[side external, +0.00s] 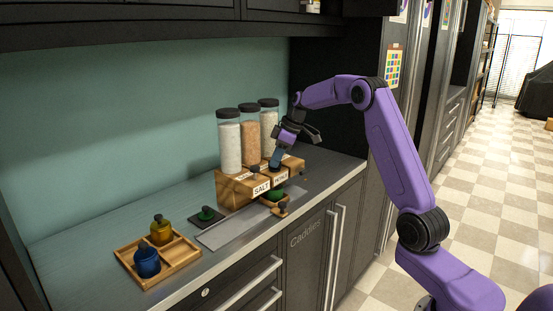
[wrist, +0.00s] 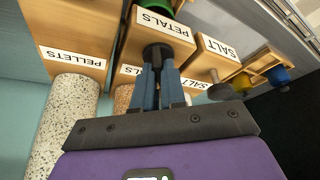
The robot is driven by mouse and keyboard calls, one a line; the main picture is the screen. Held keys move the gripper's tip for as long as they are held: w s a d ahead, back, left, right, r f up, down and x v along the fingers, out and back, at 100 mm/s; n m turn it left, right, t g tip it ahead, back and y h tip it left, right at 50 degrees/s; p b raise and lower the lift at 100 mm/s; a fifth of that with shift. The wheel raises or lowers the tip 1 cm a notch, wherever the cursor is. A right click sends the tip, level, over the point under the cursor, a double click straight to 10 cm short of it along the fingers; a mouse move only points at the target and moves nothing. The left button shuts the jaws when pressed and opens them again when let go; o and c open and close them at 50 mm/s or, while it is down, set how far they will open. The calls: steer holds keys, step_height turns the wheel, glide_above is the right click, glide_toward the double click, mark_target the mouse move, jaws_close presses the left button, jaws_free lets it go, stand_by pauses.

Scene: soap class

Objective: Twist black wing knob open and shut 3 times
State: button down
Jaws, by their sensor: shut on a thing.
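My gripper (side external: 275,163) reaches down to the front of a wooden dispenser (side external: 235,191) at the counter's back. In the wrist view, my gripper's blue fingers (wrist: 160,86) are closed around a black knob (wrist: 157,52) above the PETALS label (wrist: 164,24). The fingers cover much of the knob, so its wing shape and turn angle are hard to tell. A green object (side external: 276,194) sits below the PETALS section, and green also shows past the label in the wrist view (wrist: 150,24).
Three black-lidded jars (side external: 229,145) stand on the dispenser. Another knob (wrist: 219,89) is by the SALT label (wrist: 218,46). A wooden tray (side external: 176,272) holds blue (side external: 147,263) and yellow (side external: 161,233) bottles. A green item (side external: 207,214) sits on a dark mat.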

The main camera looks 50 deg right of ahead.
steer(key=shift+s+f, duration=0.15)
steer(key=shift+f, duration=0.15)
steer(key=c, duration=1.2)
jaws_free()
steer(key=shift+r, duration=0.15)
steer(key=shift+r, duration=0.1)
steer(key=v, duration=1.7)
steer(key=shift+r, duration=0.15)
steer(key=v, duration=0.4)
